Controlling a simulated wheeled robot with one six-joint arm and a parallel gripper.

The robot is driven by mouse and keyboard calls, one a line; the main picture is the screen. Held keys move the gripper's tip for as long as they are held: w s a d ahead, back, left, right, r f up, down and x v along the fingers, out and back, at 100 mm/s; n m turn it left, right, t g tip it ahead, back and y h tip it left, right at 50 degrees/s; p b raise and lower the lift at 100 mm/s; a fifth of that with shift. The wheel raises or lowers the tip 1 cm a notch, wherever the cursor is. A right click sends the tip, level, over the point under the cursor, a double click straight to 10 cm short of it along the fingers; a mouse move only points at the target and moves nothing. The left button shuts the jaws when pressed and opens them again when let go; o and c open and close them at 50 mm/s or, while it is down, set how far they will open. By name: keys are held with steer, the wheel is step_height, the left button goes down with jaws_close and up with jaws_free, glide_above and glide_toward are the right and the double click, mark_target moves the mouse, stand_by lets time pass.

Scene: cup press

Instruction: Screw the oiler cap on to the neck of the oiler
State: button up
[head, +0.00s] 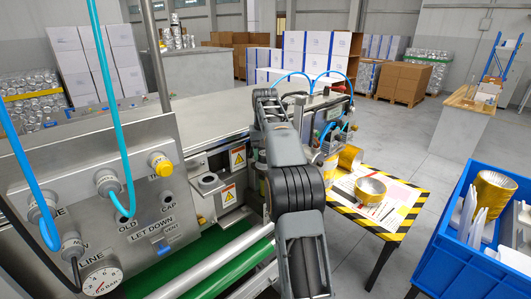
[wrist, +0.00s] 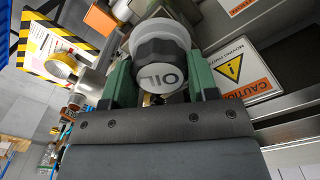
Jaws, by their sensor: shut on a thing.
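In the head view my arm hides the gripper and the cap. A grey metal fitting with a round open top (head: 208,184) stands on the machine left of my arm; I cannot tell if it is the oiler.
Warning plates (head: 238,158) (wrist: 240,75) are close by on the machine. The control panel (head: 125,200) with hoses is at left. A blue crate (head: 450,235) stands at right.

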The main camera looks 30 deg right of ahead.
steer(key=shift+f, duration=0.25)
steer(key=o, duration=1.3)
steer(key=shift+c, duration=0.2)
steer(key=shift+r+p, duration=1.65)
steer(key=shift+r, duration=2.15)
